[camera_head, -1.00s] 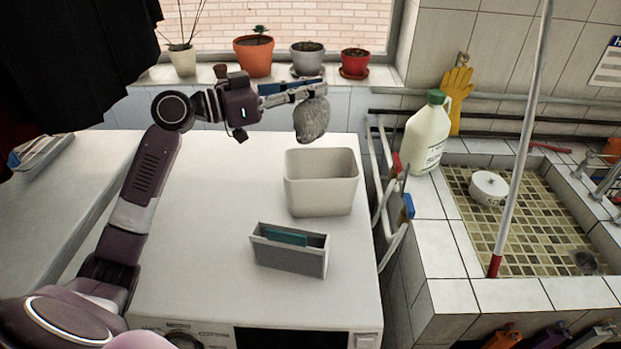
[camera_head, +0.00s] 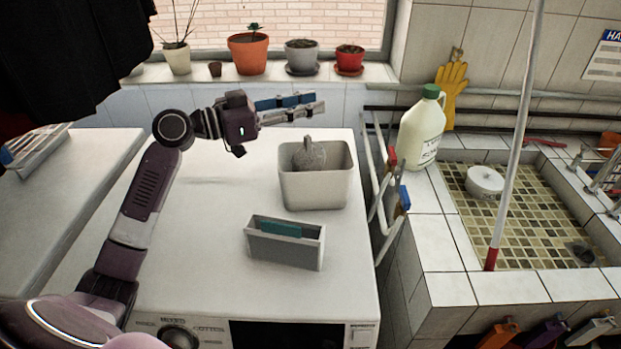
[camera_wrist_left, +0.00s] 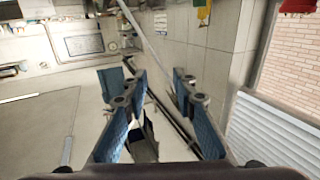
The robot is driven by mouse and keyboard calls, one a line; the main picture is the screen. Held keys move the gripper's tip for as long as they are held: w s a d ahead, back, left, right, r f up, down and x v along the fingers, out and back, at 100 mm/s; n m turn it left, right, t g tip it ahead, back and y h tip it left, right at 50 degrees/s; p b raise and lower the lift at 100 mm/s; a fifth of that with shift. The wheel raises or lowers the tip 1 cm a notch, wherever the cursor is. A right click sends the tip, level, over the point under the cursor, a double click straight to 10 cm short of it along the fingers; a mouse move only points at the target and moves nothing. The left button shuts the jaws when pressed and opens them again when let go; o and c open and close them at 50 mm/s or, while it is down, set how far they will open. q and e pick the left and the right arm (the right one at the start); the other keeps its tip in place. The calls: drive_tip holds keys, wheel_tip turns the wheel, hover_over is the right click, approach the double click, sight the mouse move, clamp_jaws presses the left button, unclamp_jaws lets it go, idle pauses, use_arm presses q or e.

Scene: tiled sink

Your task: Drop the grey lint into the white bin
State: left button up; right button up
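The grey lint (camera_head: 309,155) is inside the white bin (camera_head: 316,190), near its back wall, with its upper part showing above the contents' shadow. The bin stands upright on the white machine top. My left gripper (camera_head: 318,104) is open and empty, above and behind the bin's left part, apart from the lint. In the left wrist view its two blue-padded fingers (camera_wrist_left: 160,95) are spread with nothing between them. My right gripper is not in view.
A grey box with a teal item (camera_head: 285,243) stands in front of the bin. Several potted plants (camera_head: 248,52) line the sill behind. A milky jug (camera_head: 421,130), a metal rack (camera_head: 380,185) and the tiled sink lie to the right. The machine top's left side is clear.

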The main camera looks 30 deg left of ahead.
use_arm(q)
drive_tip(key=shift+o, duration=0.3)
drive_tip(key=v, duration=0.7)
drive_tip(key=shift+s, duration=0.25)
drive_tip(key=shift+a, duration=0.1)
